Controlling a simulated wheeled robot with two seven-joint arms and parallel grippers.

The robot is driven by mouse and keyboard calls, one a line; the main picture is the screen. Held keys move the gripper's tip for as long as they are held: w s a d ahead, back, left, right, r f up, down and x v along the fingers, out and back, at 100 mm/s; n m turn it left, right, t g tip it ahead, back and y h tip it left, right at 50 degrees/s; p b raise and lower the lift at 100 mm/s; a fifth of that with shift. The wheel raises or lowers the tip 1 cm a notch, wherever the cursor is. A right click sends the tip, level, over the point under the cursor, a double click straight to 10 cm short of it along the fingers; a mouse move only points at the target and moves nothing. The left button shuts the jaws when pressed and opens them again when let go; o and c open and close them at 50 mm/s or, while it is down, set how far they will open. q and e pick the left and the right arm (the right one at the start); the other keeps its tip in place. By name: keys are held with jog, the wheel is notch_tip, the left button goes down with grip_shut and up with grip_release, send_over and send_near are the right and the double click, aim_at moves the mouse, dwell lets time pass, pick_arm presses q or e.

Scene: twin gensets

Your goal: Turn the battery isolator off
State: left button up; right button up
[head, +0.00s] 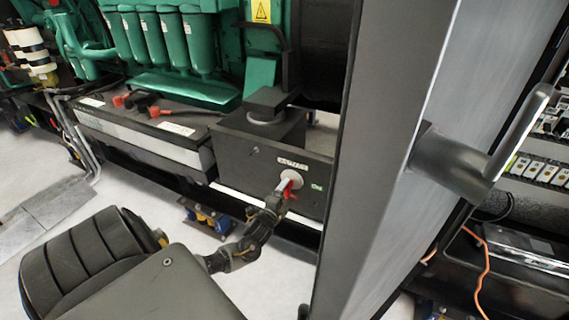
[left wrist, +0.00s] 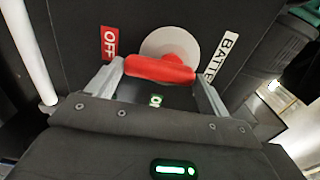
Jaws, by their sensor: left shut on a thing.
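The battery isolator is a red handle (left wrist: 160,68) on a round pale disc (left wrist: 172,46), mounted on a dark box (head: 230,137). In the left wrist view a red OFF label (left wrist: 109,42) is beside the disc, a green label (left wrist: 155,100), partly hidden, is below the handle, and a white BATTERY label (left wrist: 220,56) is at the right. In the head view the red handle (head: 289,187) is partly covered by my left gripper (head: 279,194). My left gripper (left wrist: 160,80) is shut on the red handle, one finger at each end. My right gripper is not in view.
A large grey door panel (head: 385,160) with a handle (head: 470,160) stands at the right, close to the box. A battery (head: 150,130) with red terminal caps lies left of the box, below the green engine (head: 170,40). Pale floor (head: 120,185) is open at the left.

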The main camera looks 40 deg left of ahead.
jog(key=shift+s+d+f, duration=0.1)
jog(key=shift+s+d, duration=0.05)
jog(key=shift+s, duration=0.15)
pick_arm(q)
jog(key=o, duration=0.9)
jog(key=shift+o, duration=0.2)
jog(key=shift+s, duration=0.1)
jog(key=shift+s+d, duration=0.1)
jog(key=shift+s, duration=0.2)
jog(key=v, duration=1)
jog(key=shift+p, duration=0.4)
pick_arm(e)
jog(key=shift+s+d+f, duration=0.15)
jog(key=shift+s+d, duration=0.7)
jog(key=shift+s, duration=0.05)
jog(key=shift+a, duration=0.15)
